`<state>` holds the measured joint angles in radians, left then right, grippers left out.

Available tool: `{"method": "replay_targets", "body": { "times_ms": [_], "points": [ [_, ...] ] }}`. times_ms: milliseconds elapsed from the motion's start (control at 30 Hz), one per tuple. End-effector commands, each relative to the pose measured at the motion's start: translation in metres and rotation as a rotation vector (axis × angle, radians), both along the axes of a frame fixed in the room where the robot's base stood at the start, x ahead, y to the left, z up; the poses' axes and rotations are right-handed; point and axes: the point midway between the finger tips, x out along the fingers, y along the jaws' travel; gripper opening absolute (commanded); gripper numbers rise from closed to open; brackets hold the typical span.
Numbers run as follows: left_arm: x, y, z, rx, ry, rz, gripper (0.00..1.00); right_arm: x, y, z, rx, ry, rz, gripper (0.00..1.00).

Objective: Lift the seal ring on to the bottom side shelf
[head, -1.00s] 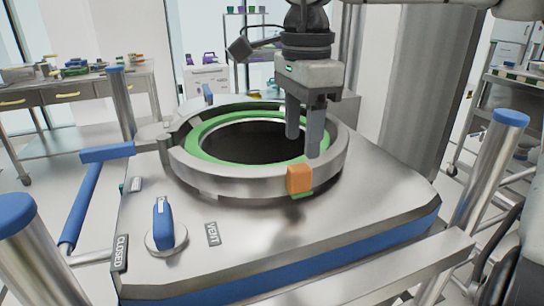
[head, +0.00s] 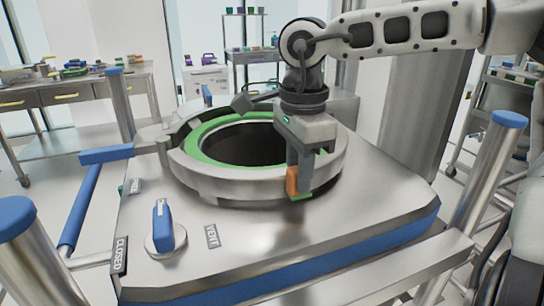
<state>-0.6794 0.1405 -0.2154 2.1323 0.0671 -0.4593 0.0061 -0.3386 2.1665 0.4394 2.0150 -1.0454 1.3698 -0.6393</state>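The seal ring (head: 203,144) shows as a green ring seated in the round metal collar (head: 222,184) on top of the steel unit, around a dark opening. An orange block (head: 291,182) sits at the collar's front right, with a bit of green below it. My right gripper (head: 301,186) comes down from above at this block. One finger covers the block's right part. The other finger is largely hidden, so I cannot tell whether the fingers are closed on the block. My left gripper is not in view.
A blue-handled knob (head: 163,228) stands on the unit's front left, near labels. Blue-capped posts (head: 486,180) and a front rail (head: 400,270) border the unit. A side table (head: 90,90) with tools stands at the back left, and a shelf rack (head: 250,45) at the back.

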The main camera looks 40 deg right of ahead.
Motion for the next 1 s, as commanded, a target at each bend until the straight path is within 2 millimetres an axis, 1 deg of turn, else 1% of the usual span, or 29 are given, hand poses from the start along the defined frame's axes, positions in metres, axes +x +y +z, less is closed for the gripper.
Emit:
{"method": "replay_targets", "body": {
  "times_ms": [300,433,567,667,767,933,1000],
  "points": [
    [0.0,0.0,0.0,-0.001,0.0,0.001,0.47,0.001,0.0,0.001,-0.001,-0.003,0.0,0.0],
    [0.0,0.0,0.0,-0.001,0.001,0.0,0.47,0.001,0.0,0.005,-0.002,-0.005,0.0,0.0],
    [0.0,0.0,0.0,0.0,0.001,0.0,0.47,0.001,0.0,0.017,-0.001,-0.004,-0.001,0.0],
    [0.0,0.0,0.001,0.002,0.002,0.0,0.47,0.001,0.0,0.034,-0.002,-0.006,0.002,0.0],
    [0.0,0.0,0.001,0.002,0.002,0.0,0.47,0.018,0.005,0.052,-0.007,-0.004,0.0,0.0],
    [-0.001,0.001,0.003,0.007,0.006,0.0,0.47,0.051,0.016,0.094,-0.004,-0.004,-0.001,0.0],
    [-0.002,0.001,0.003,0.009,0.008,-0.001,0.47,0.069,0.021,0.1,-0.006,0.001,-0.001,0.0]
  ]
}}
